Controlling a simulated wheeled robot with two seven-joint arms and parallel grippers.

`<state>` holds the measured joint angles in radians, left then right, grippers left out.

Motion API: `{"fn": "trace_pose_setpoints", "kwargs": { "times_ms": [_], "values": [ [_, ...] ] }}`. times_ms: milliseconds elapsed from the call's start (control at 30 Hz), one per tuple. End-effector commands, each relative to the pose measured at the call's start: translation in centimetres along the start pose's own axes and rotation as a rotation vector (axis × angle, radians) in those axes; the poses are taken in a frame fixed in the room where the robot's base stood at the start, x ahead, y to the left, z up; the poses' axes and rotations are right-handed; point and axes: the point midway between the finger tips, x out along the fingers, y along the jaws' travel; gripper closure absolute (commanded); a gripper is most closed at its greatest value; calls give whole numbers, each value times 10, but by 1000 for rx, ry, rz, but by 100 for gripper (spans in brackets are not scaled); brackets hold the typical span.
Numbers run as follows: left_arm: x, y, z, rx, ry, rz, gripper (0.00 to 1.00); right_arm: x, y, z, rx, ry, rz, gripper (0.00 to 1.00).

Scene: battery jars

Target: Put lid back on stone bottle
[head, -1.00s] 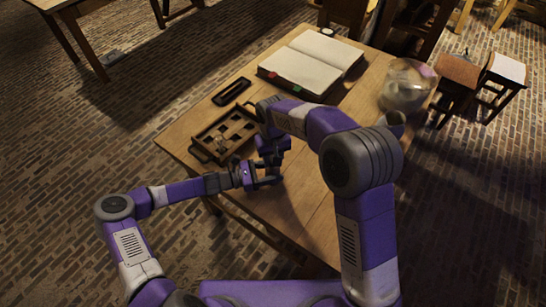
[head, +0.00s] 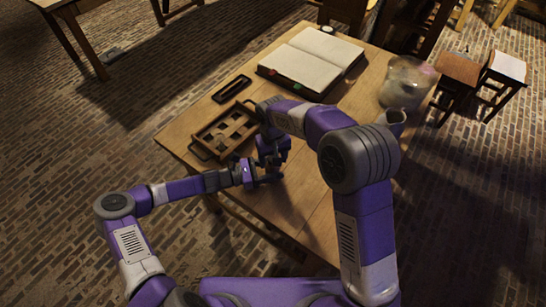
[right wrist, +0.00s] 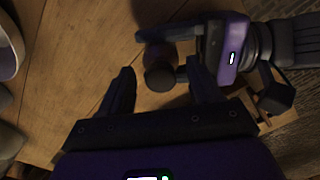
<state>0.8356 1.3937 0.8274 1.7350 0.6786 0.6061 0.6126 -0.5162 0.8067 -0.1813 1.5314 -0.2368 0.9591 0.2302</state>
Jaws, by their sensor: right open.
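In the right wrist view a small dark, rounded vessel, apparently the stone bottle (right wrist: 158,52), has a dark round top, apparently the lid (right wrist: 160,77). Whether the lid is seated cannot be told. My left gripper (right wrist: 172,55) reaches in from the right with one finger on each side of the vessel and appears shut on it. My right gripper (right wrist: 158,85) is open, its fingers apart on both sides of the dark top without visible contact. In the head view my left gripper (head: 272,178) and my right gripper (head: 270,156) meet near the table's front edge; the bottle is hidden there.
A wooden compartment tray (head: 207,127) lies just left of the grippers, with a narrow black tray (head: 231,89) behind it. An open book (head: 312,58) lies at the back. A glass jar (head: 405,87) and a grey vessel (head: 396,117) stand at the right.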

Motion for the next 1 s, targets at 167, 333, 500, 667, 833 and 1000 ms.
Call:
{"fn": "trace_pose_setpoints", "kwargs": {
  "times_ms": [167,333,500,667,833,1000],
  "values": [
    [0,0,0,0,0,0,100,-12,0,-1,0,4,-1,37],
    [0,0,0,0,0,0,100,-46,0,-2,0,7,-1,37],
    [0,0,0,0,0,0,100,-82,-1,-1,-1,6,-1,37],
    [0,0,0,0,0,0,100,-107,0,-1,0,2,0,37],
    [0,0,0,0,0,0,100,-119,0,0,0,1,0,37],
    [0,0,0,0,0,0,100,-120,0,0,0,0,0,37]
  ]
}}
